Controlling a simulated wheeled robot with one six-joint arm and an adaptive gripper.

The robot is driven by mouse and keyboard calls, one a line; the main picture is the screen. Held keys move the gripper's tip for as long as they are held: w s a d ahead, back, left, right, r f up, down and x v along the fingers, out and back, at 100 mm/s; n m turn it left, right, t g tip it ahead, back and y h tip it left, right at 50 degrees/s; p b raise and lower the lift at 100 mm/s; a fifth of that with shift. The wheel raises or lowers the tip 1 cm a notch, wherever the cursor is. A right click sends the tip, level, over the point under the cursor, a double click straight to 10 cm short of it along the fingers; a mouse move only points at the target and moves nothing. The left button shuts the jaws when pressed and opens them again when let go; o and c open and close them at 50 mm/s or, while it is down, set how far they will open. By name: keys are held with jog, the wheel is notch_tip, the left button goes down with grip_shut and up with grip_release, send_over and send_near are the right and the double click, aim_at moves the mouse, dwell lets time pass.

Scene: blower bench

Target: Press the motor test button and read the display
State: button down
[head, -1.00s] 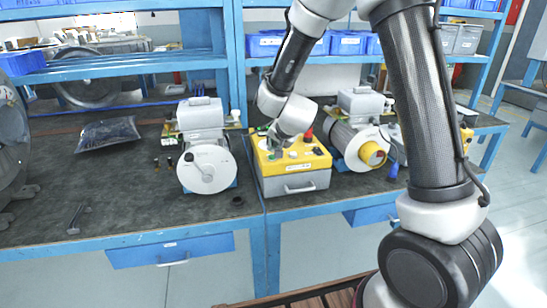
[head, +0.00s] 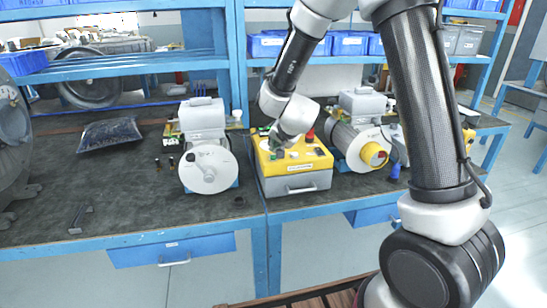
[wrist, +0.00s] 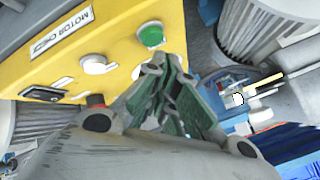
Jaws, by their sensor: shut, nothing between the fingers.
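The yellow-topped test box (head: 312,163) with a grey front stands on the bench in the head view. In the wrist view its yellow panel (wrist: 75,70) carries a "MOTOR CHECK" label (wrist: 62,32), a green button (wrist: 151,35), a white round control (wrist: 95,65) and a red part (wrist: 95,100). A small dark rectangle (wrist: 42,93) may be the display; no reading can be made out. My gripper (wrist: 165,68) is shut and empty, its fingertips close to the green button. Contact cannot be told. In the head view my gripper (head: 276,146) is over the box's left part.
A blower with a white round face (head: 206,170) stands left of the box. Another with a yellow hub (head: 374,154) stands close on its right. A dark bag (head: 110,133) and a small metal part (head: 80,218) lie at the left. The bench front left of the box is mostly clear.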

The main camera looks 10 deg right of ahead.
jog(key=shift+f, duration=0.45)
jog(key=shift+f, duration=0.35)
dwell(0.6)
jog(key=shift+r, duration=0.8)
dwell(0.5)
